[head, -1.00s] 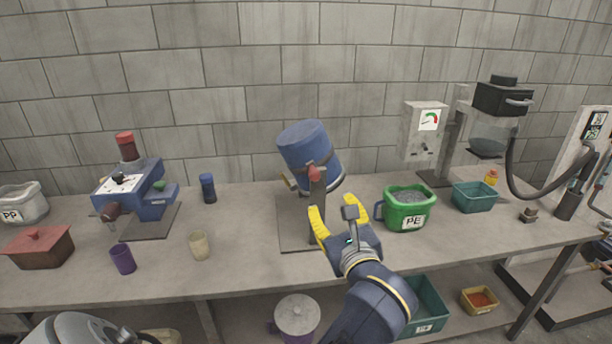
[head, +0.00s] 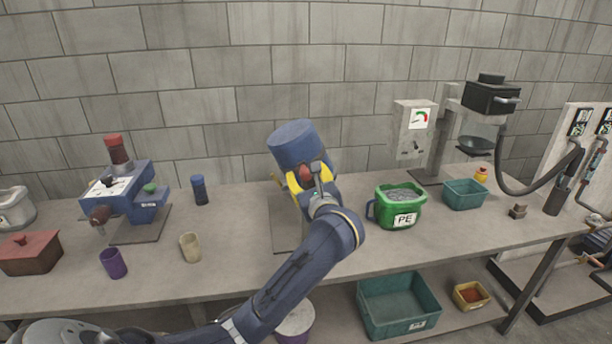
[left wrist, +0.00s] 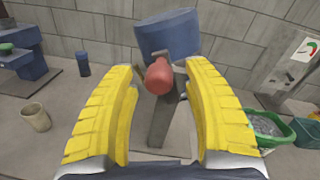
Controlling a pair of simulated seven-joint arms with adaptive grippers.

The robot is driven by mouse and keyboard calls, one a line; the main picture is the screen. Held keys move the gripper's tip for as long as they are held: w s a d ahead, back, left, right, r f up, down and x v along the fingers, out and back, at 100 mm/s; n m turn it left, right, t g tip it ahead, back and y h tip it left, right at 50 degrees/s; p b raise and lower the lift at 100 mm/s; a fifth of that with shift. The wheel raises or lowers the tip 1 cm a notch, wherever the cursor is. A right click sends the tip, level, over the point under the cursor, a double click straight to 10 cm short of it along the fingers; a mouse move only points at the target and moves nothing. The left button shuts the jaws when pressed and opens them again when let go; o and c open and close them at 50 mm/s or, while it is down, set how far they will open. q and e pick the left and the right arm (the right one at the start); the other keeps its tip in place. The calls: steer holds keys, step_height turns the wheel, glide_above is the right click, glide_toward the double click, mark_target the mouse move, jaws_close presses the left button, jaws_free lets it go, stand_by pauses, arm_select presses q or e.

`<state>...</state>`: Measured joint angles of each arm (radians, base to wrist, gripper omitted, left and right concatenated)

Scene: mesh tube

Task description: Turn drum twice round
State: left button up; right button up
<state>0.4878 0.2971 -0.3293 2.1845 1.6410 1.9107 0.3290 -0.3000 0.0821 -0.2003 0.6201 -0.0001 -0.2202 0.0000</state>
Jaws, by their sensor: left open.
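The blue drum (head: 293,145) sits tilted on its stand at the back middle of the bench. In the left wrist view the drum (left wrist: 166,32) is at the top, with a red knob (left wrist: 159,76) in front of it on the grey post (left wrist: 160,120). My left gripper (head: 306,180) is at the front of the drum, its yellow fingers open on either side of the red knob. In the left wrist view the fingers (left wrist: 160,90) stand apart from the knob, with gaps on both sides. The right gripper is not in view.
A green PE bucket (head: 402,207) stands just right of the drum stand. A teal bin (head: 464,194) is farther right. A blue machine (head: 138,200), a blue cup (head: 199,190) and a beige cup (head: 190,247) are to the left.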

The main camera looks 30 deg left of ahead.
arm_select(q)
steer(key=shift+w+a, duration=0.3)
steer(key=shift+a, duration=0.05)
jaws_close()
stand_by(0.3)
